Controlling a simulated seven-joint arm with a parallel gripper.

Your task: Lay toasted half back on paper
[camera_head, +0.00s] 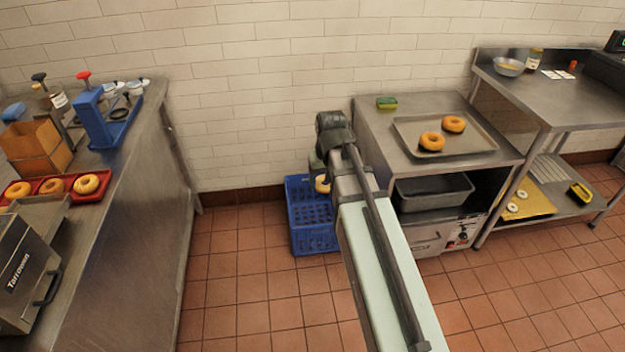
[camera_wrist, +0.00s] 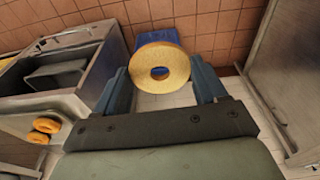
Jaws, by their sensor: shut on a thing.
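My gripper (camera_wrist: 160,85) is shut on a bagel half (camera_wrist: 160,61), a ring with a golden, flat-looking face toward the wrist camera. The two blue-grey fingers grip it at its sides. In the head view, the half (camera_head: 322,184) shows partly behind my arm, over or in front of the blue crate; the gripper's fingers are mostly hidden there. I cannot make out the paper for certain; small white sheets (camera_head: 553,74) lie on the far right steel table, near a metal bowl (camera_head: 508,66).
A blue crate (camera_head: 312,238) stands on the floor by the wall. A steel table (camera_head: 376,152) right of it carries a tray (camera_head: 468,150) with two bagels. The left counter (camera_head: 140,140) holds a red tray (camera_head: 92,197) of bagels and a toaster-like machine (camera_head: 30,270).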

